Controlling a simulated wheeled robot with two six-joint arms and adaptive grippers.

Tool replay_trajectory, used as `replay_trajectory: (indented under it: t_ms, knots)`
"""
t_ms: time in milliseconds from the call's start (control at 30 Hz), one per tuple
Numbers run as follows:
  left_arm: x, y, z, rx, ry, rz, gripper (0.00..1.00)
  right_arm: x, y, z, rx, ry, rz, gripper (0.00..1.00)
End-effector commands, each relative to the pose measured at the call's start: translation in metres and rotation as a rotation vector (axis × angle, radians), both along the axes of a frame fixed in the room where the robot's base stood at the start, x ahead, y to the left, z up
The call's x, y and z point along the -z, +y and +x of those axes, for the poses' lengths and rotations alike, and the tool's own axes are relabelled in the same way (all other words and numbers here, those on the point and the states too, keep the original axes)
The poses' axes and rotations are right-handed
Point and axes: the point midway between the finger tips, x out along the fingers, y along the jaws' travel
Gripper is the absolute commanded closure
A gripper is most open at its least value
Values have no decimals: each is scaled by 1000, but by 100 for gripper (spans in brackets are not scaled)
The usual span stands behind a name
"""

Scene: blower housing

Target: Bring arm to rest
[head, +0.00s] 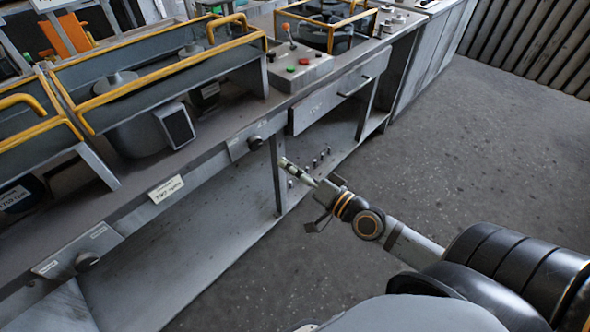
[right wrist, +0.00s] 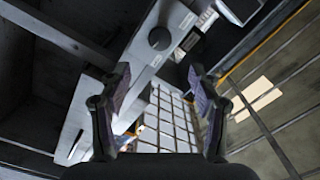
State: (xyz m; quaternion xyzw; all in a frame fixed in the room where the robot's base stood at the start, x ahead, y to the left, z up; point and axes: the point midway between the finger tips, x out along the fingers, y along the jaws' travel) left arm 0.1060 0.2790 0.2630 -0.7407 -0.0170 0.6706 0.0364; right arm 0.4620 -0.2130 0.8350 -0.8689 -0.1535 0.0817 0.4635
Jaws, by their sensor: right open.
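My right arm comes in from the lower right of the head view. Its gripper (head: 303,180) hangs in front of the workbench (head: 200,180), near the bench's lower shelf. In the right wrist view the two fingers of the right gripper (right wrist: 158,110) stand wide apart. Nothing shows between the fingers, only the background behind them. I cannot tell from the head view whether the fingertips touch the bench; they appear apart from it. My left gripper is not in view.
The bench carries yellow-railed housings (head: 165,68), a control box (head: 298,66) with a lever, and a drawer (head: 340,92). Small knobs or pegs (head: 318,160) show low beside the gripper. The grey floor (head: 450,150) to the right is clear. A ribbed wall (head: 535,45) stands at the far right.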

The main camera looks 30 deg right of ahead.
Motion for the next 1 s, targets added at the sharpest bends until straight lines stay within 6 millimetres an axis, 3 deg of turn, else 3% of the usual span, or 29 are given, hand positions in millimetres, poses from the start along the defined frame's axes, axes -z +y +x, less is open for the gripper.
replay_trajectory:
  t_ms: [667, 767, 867, 1000]
  knots:
    - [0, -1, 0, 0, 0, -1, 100, 5, -5, -4, 8, 6, -10, 37]
    - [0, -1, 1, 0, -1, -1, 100, 37, -25, 2, 49, 37, -80, 37]
    - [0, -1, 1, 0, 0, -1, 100, 101, -62, 6, 117, 111, -222, 37]
    - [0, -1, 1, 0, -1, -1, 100, 215, -114, -11, 183, 281, -454, 37]
